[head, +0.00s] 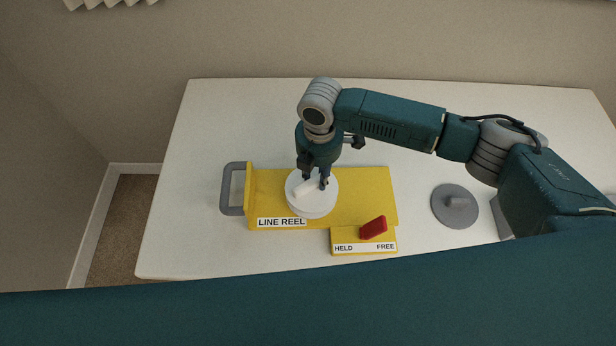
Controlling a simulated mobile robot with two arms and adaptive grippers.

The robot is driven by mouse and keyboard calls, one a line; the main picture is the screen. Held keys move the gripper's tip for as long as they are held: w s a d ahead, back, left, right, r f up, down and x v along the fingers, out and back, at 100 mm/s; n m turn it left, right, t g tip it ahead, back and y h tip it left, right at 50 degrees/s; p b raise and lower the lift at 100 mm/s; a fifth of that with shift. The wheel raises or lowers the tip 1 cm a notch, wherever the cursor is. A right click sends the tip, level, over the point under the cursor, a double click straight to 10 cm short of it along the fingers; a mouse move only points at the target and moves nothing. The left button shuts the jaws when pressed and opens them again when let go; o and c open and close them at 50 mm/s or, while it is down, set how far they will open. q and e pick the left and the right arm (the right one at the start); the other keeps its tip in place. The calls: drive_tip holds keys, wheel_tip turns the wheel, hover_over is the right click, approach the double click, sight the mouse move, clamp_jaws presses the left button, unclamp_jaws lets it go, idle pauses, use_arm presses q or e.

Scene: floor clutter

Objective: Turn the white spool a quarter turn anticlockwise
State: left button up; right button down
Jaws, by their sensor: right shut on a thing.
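The white spool (311,201) is a round white piece on a yellow plate (365,185) labelled LINE REEL. A white bar-shaped grip (304,191) stands out on its top, lying slanted from lower left to upper right. My right gripper (317,182) points down over the spool and is shut on the spool's grip, its fingers hiding the grip's upper right part. A red lever (373,228) sits on a small yellow block marked HELD and FREE, between the two words and nearer FREE. My left gripper is not in view.
A grey handle (231,188) stands at the plate's left end. A grey disc with a knob (455,206) lies to the right on the white table (215,120), below my right arm. The table's left part and back are clear.

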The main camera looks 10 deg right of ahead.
drive_tip(key=shift+w+r+n, duration=0.1)
drive_tip(key=shift+w+n, duration=0.2)
drive_tip(key=shift+n, duration=0.2)
drive_tip(key=n, duration=0.2)
drive_tip(key=shift+w+a+n+p, duration=0.1)
drive_tip(key=shift+a+n+p, duration=0.2)
drive_tip(key=shift+n+p, duration=0.1)
drive_tip(key=shift+n, duration=0.4)
drive_tip(key=n, duration=0.2)
drive_tip(key=a+n, duration=0.1)
drive_tip(key=n, duration=0.1)
drive_tip(key=shift+w, duration=0.15)
drive_tip(key=shift+a+n, duration=0.15)
drive_tip(key=shift+n, duration=1.15)
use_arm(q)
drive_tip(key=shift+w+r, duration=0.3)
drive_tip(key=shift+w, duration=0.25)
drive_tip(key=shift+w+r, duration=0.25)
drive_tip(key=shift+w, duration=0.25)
use_arm(e)
drive_tip(key=shift+n, duration=0.3)
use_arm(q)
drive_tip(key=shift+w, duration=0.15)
